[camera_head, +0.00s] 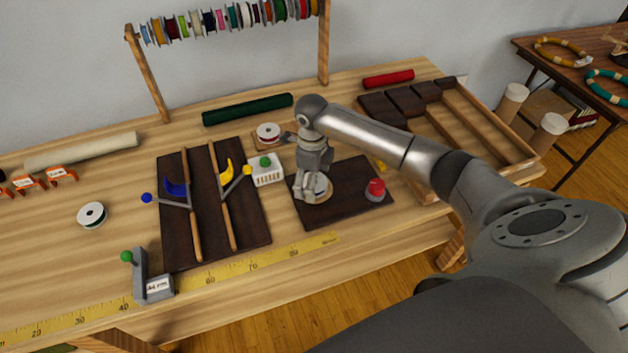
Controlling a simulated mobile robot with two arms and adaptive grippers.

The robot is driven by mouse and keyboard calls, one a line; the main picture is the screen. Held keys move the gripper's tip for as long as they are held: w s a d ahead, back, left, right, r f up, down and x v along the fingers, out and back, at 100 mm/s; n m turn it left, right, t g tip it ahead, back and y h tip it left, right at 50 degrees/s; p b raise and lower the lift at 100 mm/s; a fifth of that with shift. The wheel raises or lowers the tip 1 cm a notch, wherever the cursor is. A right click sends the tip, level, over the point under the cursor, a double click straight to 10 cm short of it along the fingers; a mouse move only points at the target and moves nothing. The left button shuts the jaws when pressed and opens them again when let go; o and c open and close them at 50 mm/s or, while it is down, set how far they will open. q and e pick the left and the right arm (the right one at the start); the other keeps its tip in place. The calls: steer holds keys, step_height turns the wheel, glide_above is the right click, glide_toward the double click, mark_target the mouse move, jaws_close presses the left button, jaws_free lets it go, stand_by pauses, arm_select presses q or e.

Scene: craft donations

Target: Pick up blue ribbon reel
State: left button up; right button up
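My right gripper (306,194) reaches down from the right arm onto the dark mat (345,205) at the middle of the table. Its fingers are at a pale, round reel (322,188) lying on that mat. The gripper covers part of this reel, and its ribbon colour is hard to tell. I cannot tell whether the fingers are closed on it. My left gripper is not in view. A light-blue reel (145,34) hangs at the left end of the rack bar.
A red-topped piece (376,189) stands on the mat right of the gripper. A small white box (266,171) is to the left. Other white-flanged reels lie behind (268,132) and far left (92,214). A wooden tray (519,157) is right.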

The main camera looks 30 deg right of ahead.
steer(key=c, duration=1)
steer(key=shift+r, duration=0.15)
steer(key=shift+c, duration=0.2)
steer(key=shift+r+b, duration=0.25)
steer(key=shift+b, duration=0.1)
step_height(320, 180, up, 2)
steer(key=shift+d+r+b, duration=0.1)
steer(key=shift+b, duration=0.6)
steer(key=s+a+r+b, duration=0.3)
steer(key=s+a+r, duration=0.5)
steer(key=s+r, duration=0.2)
steer(key=shift+s, duration=0.85)
